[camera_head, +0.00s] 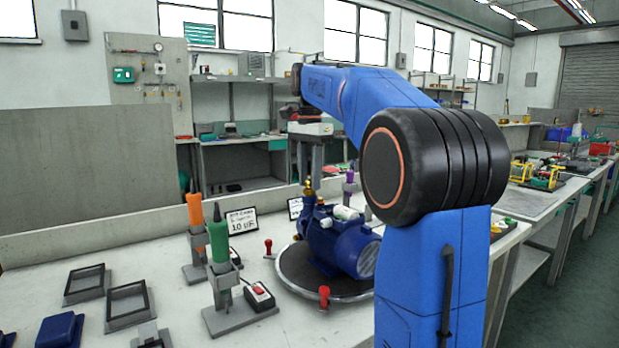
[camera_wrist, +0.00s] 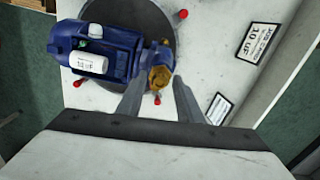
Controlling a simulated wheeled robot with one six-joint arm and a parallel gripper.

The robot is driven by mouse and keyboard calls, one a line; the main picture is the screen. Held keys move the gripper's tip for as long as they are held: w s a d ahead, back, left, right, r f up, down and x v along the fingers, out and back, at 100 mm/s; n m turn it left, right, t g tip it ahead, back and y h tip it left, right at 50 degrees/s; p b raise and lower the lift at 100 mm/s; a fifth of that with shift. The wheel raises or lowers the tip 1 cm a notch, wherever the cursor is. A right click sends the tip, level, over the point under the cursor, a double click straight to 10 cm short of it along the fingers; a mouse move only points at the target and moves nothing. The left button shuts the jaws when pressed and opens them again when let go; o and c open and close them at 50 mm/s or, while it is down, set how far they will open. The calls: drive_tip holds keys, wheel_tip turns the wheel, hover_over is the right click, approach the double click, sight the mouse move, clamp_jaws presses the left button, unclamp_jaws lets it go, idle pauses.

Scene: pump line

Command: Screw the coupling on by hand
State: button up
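The blue pump (camera_head: 343,243) sits on a dark round turntable (camera_head: 292,280) on the bench. It also shows in the wrist view (camera_wrist: 110,52). A brass fitting (camera_head: 308,188) stands upright at the pump's left end; in the wrist view the brass (camera_wrist: 160,78) appears between my fingertips. I cannot tell whether a separate coupling sits on it. My gripper (camera_head: 309,172) points down just above the brass, its two fingers apart. In the wrist view my gripper (camera_wrist: 158,84) is open, with a gap on each side of the brass; contact is not visible.
Green (camera_head: 219,240) and orange (camera_head: 195,210) screwdrivers stand in holders left of the pump, with a purple one (camera_head: 349,176) behind. Red-knobbed clamps (camera_head: 324,296) ring the turntable. Labelled signs (camera_head: 242,221) stand behind. Empty dark frames (camera_head: 128,303) lie at the left front.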

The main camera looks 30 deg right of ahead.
drive_tip(key=shift+n, duration=1.1)
drive_tip(key=shift+n, duration=1.8)
clamp_jaws()
drive_tip(key=shift+m, duration=1.8)
